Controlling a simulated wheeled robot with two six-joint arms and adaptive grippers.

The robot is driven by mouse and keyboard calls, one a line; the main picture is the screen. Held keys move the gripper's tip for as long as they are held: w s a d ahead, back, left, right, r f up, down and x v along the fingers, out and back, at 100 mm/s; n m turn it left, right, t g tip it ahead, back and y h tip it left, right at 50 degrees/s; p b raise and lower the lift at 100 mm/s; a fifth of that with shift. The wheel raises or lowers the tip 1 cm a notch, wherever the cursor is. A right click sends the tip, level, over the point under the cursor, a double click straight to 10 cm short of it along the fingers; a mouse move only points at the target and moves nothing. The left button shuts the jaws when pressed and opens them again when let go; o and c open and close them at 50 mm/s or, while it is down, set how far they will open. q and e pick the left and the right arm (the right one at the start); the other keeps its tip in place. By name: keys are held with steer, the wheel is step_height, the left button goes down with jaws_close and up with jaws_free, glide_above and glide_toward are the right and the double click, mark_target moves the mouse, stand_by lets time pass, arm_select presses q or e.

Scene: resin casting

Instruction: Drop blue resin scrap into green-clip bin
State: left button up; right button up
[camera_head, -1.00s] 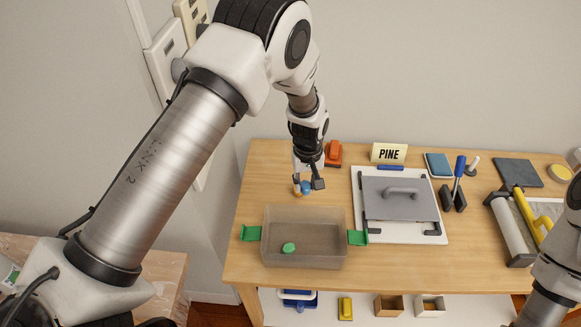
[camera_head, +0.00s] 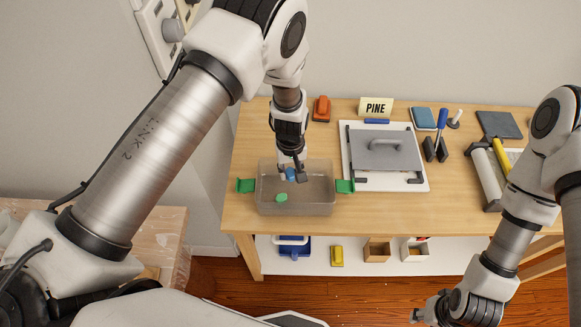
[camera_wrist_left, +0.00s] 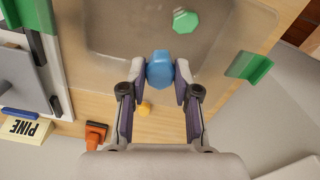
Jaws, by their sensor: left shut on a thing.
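The blue resin scrap (camera_head: 291,174) is a small faceted piece. My left gripper (camera_head: 293,178) is shut on it, and the left wrist view shows the scrap (camera_wrist_left: 160,69) between the two fingertips. The gripper is over the back part of the green-clip bin (camera_head: 265,207), a clear tray with a green clip (camera_head: 245,185) at its left end and another green clip (camera_head: 345,186) at its right. A green scrap (camera_head: 282,198) lies inside the bin. My right gripper (camera_head: 418,314) is low near the bottom edge, away from the table; its fingers are too unclear to read.
A white board (camera_head: 415,182) with a grey handled plate (camera_head: 385,155) stands right of the bin. An orange-red object (camera_head: 321,109) and the PINE sign (camera_head: 375,108) are at the back.

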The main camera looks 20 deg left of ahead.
mark_target(291, 173)
arm_select(q)
steer(key=shift+w, duration=0.15)
steer(key=o, duration=0.9)
steer(key=shift+o, duration=0.6)
steer(key=shift+r, duration=0.1)
steer(key=shift+r, duration=0.3)
step_height(291, 173, up, 11)
steer(key=shift+r, duration=0.2)
steer(key=shift+s+f, duration=0.1)
steer(key=shift+s, duration=0.1)
